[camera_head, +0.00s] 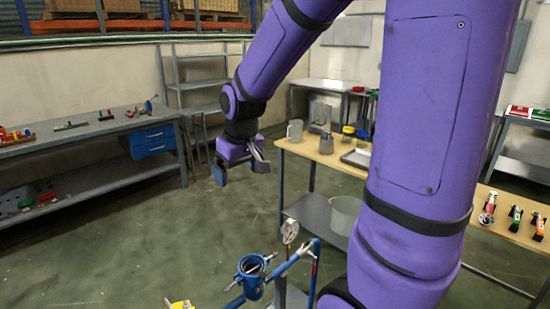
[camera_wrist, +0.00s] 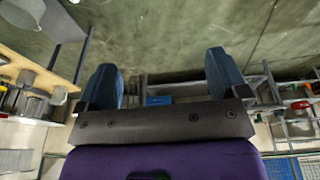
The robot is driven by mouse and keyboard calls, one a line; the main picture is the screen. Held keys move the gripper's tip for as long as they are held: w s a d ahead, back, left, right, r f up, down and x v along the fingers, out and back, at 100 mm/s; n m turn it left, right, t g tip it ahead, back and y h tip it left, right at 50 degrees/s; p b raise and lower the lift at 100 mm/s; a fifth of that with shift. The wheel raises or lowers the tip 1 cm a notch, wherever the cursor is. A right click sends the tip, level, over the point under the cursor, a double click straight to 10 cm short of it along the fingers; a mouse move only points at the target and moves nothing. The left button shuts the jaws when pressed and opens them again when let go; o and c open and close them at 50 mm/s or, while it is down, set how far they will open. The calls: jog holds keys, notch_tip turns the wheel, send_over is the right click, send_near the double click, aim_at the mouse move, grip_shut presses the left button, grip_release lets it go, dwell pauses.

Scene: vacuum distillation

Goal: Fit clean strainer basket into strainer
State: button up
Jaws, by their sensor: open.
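The blue strainer (camera_head: 252,284) stands on blue piping at the bottom of the head view, with its round top open. A pale bar or edge shows at its mouth; I cannot tell what is inside. My gripper (camera_head: 238,170) is open and empty, raised over the floor, left of the wooden table and well above and behind the strainer. Its two blue-padded fingers are spread in the wrist view (camera_wrist: 164,78). A small grey cylinder (camera_head: 326,144) on the wooden table may be a strainer basket, but it is too small to tell.
The wooden table (camera_head: 475,206) also bears a grey mug (camera_head: 295,130), a tray (camera_head: 357,158) and several small valves. A grey bucket (camera_head: 345,213) stands on a lower shelf. A workbench (camera_head: 85,135) is at left. The floor between is clear.

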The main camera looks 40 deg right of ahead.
jog(key=s+a+r+t, duration=0.1)
jog(key=s+a+r, duration=0.1)
jog(key=s+r, duration=0.3)
jog(key=s+a+r+t, duration=0.1)
jog(key=s+a+r, duration=0.2)
jog(key=s, duration=1)
jog(key=shift+s+r+t, duration=0.3)
jog(key=shift+s+r, duration=0.05)
jog(key=shift+r, duration=1.2)
